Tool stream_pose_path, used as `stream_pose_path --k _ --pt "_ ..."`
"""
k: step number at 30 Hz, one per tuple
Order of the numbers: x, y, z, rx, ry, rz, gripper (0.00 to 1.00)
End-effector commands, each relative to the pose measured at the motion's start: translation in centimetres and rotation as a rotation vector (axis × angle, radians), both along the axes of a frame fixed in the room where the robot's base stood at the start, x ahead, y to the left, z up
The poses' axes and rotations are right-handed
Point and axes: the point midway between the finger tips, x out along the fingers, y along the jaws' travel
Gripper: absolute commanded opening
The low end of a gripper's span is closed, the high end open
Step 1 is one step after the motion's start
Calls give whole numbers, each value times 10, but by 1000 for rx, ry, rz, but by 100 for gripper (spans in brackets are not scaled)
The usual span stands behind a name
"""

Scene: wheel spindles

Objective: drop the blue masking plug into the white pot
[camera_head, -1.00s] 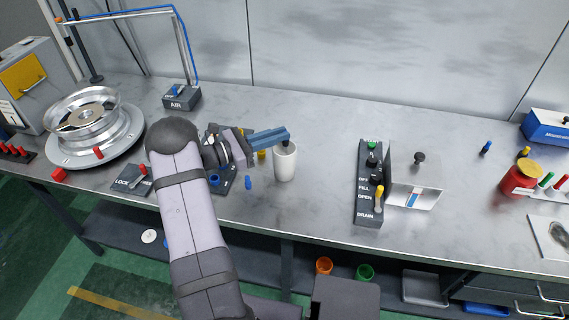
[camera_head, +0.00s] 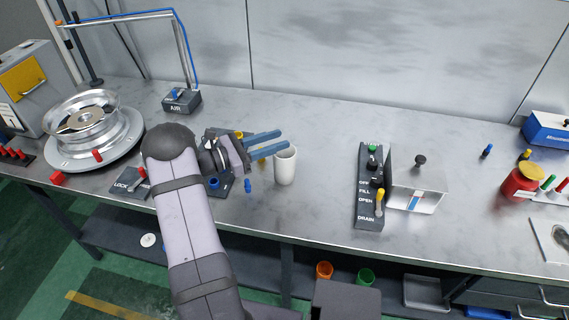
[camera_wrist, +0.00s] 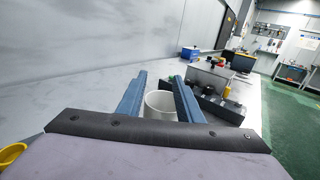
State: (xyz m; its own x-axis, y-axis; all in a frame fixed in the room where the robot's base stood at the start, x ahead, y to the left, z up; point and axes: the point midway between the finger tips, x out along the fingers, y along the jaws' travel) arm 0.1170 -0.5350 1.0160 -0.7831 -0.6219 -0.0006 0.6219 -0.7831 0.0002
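The white pot (camera_head: 285,168) stands upright on the bench; it also shows between my fingers in the wrist view (camera_wrist: 160,105). My gripper (camera_head: 283,140) is open, its two blue fingers spread just left of and above the pot's rim. A small blue plug (camera_head: 248,186) is on the bench left of the pot. Another blue piece (camera_head: 213,183) is at a dark tray beside my wrist. A third blue piece (camera_head: 487,150) stands far right. I cannot see what lies at the bottom of the pot.
A red can (camera_head: 519,181) is farther right. A silver wheel (camera_head: 88,120) is at left. The bench between pot and panel is clear.

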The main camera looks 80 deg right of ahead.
Motion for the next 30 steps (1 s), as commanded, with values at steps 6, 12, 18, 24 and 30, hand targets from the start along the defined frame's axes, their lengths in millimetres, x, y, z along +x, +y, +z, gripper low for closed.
stream_pose_path --k 6,12,18,24,30 --pt "24 18 -3 0 0 4 33" --pt "43 33 -2 -1 0 3 33" --pt "50 40 0 0 0 1 33" --pt "51 40 0 0 0 0 33" --pt "50 40 0 0 0 0 33"
